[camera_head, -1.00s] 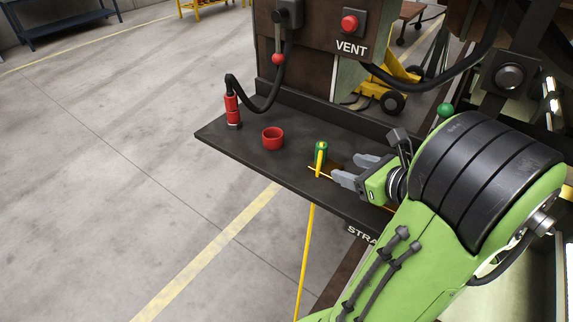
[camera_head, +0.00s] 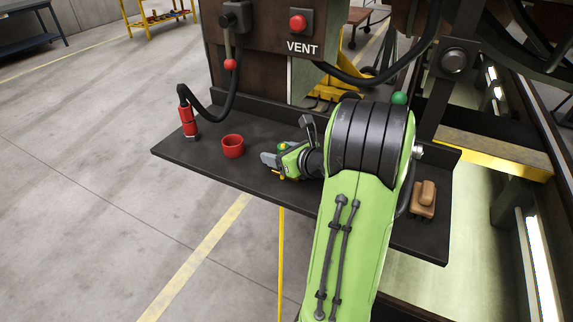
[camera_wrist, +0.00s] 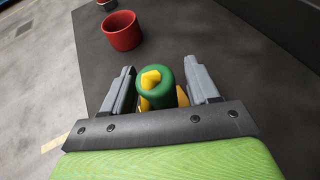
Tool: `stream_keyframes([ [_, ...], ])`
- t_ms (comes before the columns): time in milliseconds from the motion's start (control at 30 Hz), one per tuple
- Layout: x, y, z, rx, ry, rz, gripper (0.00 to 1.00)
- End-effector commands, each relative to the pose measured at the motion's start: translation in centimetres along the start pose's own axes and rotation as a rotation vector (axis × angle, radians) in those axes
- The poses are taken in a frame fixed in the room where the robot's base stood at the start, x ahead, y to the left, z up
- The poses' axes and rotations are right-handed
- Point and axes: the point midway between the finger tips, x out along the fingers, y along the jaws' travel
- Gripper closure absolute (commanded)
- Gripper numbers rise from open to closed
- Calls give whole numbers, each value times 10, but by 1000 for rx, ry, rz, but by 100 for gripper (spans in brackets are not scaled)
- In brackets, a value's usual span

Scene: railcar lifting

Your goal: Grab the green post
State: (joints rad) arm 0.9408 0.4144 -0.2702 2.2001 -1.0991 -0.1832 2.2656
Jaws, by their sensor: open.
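The green post (camera_wrist: 153,92) stands upright on the dark shelf, with a yellow piece across its top. In the wrist view it is between the two grey fingers of my gripper (camera_wrist: 161,86), close to the palm, with a visible gap on each side. In the head view my gripper (camera_head: 274,158) is low over the shelf's front part and points left. There only the top of the post (camera_head: 282,147) shows and the gripper hides the rest. The fingers are open.
A red cup (camera_head: 232,146) stands just left of my gripper on the dark shelf (camera_head: 185,157), and shows ahead in the wrist view (camera_wrist: 122,31). A red-handled tool (camera_head: 188,120) on a black hose is at the shelf's left. A tan block (camera_head: 424,197) lies at the right.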

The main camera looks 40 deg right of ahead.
Motion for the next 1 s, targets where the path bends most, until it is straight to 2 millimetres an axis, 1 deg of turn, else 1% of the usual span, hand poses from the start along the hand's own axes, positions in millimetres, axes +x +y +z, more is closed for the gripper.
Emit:
stream_keyframes([
  [167,0,0,0,0,0,-1,41],
  [500,0,0,0,-1,0,-1,93],
  [567,0,0,0,-1,0,-1,100],
  [867,-2,0,4,-2,-1,-1,100],
  [967,-6,0,14,-5,-3,-1,100],
  [1000,-9,0,21,-5,-3,-2,100],
])
